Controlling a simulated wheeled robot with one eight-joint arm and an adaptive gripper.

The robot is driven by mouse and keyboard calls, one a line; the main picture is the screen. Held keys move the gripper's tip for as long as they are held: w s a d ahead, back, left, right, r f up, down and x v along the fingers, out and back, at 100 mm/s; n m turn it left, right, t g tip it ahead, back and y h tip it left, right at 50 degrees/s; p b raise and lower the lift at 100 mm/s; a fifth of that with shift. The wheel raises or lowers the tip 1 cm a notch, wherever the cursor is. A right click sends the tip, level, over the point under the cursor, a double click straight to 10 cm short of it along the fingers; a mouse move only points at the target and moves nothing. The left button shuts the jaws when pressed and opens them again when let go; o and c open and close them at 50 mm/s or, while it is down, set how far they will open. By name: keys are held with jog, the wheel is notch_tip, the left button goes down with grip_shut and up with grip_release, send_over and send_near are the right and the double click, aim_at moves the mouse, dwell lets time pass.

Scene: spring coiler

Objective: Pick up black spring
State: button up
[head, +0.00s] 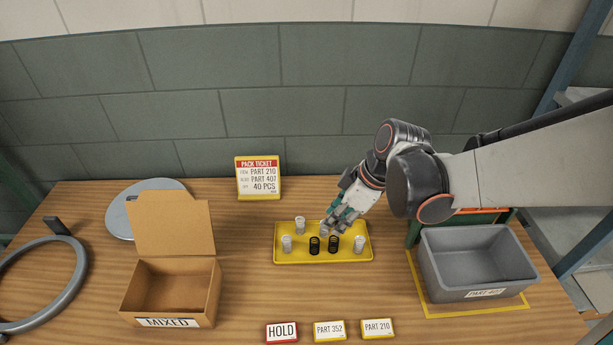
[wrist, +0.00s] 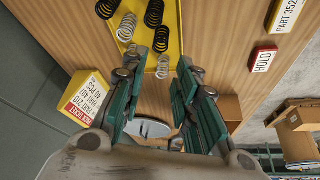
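Two black springs, one at left (head: 314,245) and one at right (head: 333,244), stand side by side along the front of a yellow tray (head: 282,260). The wrist view shows three black springs, including one at the top left (wrist: 107,9), one at the top (wrist: 154,12) and one lower (wrist: 161,38). My gripper (head: 342,220) is over the tray's back right part and hides some of it. In the wrist view its teal fingers (wrist: 158,76) are spread apart with nothing held between them. A silver spring (wrist: 163,67) shows in the gap beyond.
Silver springs stand in the tray at left (head: 286,243), back (head: 300,226) and right (head: 359,244). An open MIXED carton (head: 170,287) is left, a grey bin (head: 478,262) right, a pack ticket (head: 258,178) behind. Label cards (head: 329,330) lie in front.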

aim_at(316, 241)
jog(key=b+x, duration=0.5)
jog(key=x, duration=0.8)
jog(key=shift+a+f+b, duration=0.1)
jog(key=shift+f+b, duration=0.1)
jog(key=shift+b, duration=0.1)
jog(key=shift+r, duration=0.1)
jog(key=c, duration=0.6)
